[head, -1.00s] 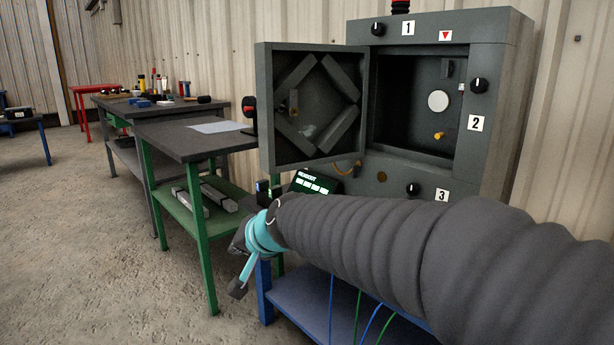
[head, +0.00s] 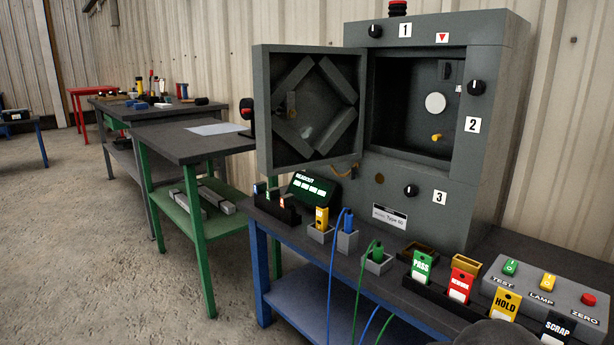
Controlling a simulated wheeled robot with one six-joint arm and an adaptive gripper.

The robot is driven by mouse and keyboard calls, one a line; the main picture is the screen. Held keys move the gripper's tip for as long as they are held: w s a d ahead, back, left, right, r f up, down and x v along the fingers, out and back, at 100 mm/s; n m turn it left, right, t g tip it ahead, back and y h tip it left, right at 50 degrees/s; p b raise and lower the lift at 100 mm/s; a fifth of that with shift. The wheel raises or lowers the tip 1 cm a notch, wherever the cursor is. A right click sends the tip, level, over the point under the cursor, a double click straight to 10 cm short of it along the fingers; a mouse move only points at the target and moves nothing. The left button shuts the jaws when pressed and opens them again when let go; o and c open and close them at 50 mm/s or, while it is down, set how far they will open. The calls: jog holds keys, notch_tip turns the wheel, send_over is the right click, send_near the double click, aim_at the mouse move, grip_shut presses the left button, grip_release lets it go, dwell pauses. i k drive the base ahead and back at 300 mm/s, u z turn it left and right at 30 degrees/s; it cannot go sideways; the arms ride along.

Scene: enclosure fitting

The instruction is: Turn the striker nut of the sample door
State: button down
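The sample door (head: 262,115) of the grey enclosure (head: 460,195) stands open, swung out to the left. Its inner face has dark bars set in a diamond and a small brassy part (head: 291,104) near the left. Inside the open chamber are a white disc (head: 435,103), a small yellow piece (head: 437,138) below it and a dark block (head: 446,70) near the top right. I cannot tell which of these small parts is the striker nut. My gripper is out of view; only a dark piece of my arm shows at the bottom edge.
The blue bench (head: 345,262) holds a readout (head: 313,187), sockets with blue and green cables, a row of coloured tags (head: 463,285) and a button box (head: 545,293). A green table (head: 185,143) stands left. Knobs 1, 2 and 3 stick out from the enclosure.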

aim_at(446, 70)
jog(key=u, duration=1.55)
jog(key=i, duration=2.5)
jog(key=z, duration=3.2)
jog(key=i, duration=0.5)
jog(key=u, duration=0.1)
